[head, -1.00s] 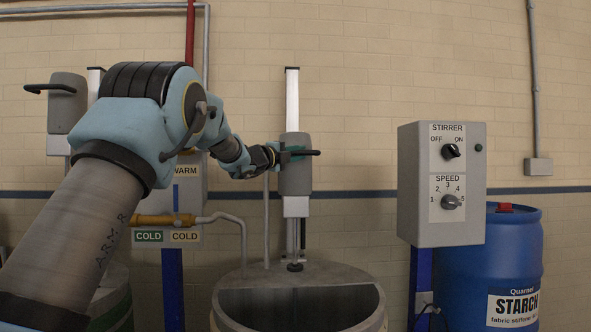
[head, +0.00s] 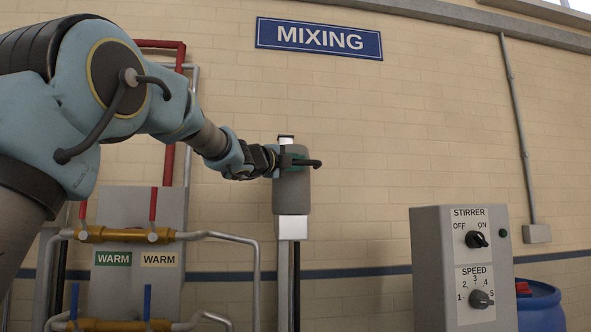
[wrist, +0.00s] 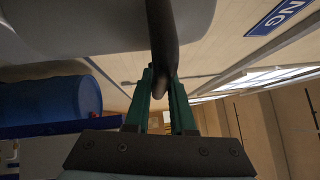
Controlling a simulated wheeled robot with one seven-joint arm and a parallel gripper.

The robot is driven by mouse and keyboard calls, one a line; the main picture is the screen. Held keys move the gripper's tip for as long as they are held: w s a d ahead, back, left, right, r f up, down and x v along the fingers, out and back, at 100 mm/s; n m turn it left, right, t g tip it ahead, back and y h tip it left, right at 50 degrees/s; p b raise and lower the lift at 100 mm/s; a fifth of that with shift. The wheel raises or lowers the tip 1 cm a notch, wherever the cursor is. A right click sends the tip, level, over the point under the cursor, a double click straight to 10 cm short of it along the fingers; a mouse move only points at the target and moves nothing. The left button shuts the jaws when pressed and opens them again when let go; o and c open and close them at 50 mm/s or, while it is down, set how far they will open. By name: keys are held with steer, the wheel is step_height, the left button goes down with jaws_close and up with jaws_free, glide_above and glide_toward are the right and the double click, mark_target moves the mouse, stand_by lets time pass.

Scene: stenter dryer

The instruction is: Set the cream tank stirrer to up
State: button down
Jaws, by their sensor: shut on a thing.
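The stirrer's grey motor head (head: 292,195) sits at the top of its upright post (head: 290,229), with only a short tip of the post showing above it. A black handle (head: 315,163) sticks out from its upper part to the right. My gripper (head: 289,161) is shut on the handle. In the wrist view the green fingers (wrist: 160,88) close around the black handle (wrist: 163,35), with the grey head (wrist: 95,25) beside it. The tank is below the head view and hidden.
A grey control box (head: 440,268) with stirrer and speed knobs stands at right, a blue drum (head: 541,305) behind it. Pipes with yellow valves (head: 122,235) are at left below my arm. A MIXING sign (head: 318,38) hangs above on bare wall.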

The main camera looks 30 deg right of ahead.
steer(key=shift+a+r, duration=0.1)
steer(key=shift+r, duration=0.75)
steer(key=c, duration=0.8)
jaws_free()
steer(key=shift+o, duration=0.2)
steer(key=shift+f, duration=0.25)
steer(key=shift+a+f, duration=0.15)
steer(key=shift+a, duration=0.05)
steer(key=b+v, duration=0.4)
steer(key=v, duration=0.6)
steer(key=shift+s+a, duration=0.1)
steer(key=shift+s, duration=0.1)
